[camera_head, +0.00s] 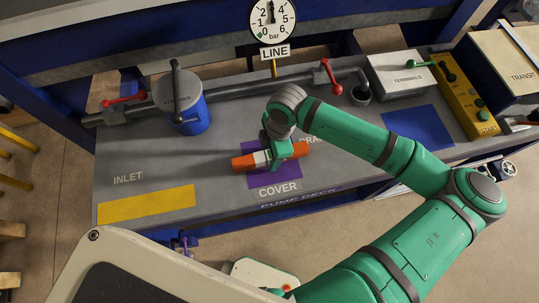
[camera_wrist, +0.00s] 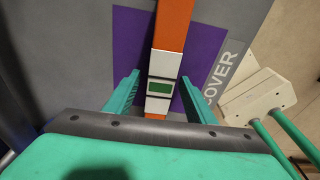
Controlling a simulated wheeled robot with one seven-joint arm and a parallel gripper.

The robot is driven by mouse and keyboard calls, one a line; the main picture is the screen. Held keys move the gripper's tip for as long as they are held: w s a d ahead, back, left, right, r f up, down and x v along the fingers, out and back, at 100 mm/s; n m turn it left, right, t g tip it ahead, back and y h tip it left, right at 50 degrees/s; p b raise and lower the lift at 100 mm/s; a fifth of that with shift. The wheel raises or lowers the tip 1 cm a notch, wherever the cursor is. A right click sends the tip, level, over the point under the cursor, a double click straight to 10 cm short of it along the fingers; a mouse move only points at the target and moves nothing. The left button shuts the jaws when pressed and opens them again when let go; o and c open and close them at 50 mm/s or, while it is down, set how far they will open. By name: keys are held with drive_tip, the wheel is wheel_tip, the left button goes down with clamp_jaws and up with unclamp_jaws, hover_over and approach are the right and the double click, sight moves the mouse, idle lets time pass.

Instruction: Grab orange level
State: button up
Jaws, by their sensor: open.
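The orange level (camera_head: 243,161) is an orange bar with a white middle section and a small green window. It lies on the purple COVER patch (camera_head: 283,182) of the grey deck. My gripper (camera_head: 278,158) is over the level's middle, pointing down. In the wrist view the level (camera_wrist: 172,25) runs between the two green fingers of my gripper (camera_wrist: 160,90), with a visible gap on each side. The fingers are open and do not appear to touch it. Part of the level is hidden under my gripper in the head view.
A blue strainer (camera_head: 186,108) and a pipe with red levers (camera_head: 332,76) stand behind. A gauge (camera_head: 272,20), terminals box (camera_head: 396,75) and yellow control box (camera_head: 465,95) are at the back and right. Yellow (camera_head: 147,204) and blue (camera_head: 418,127) patches are bare.

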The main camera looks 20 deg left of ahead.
drive_tip(key=shift+d+f, duration=0.1)
drive_tip(key=shift+d, duration=0.05)
drive_tip(key=shift+c, duration=0.6)
clamp_jaws()
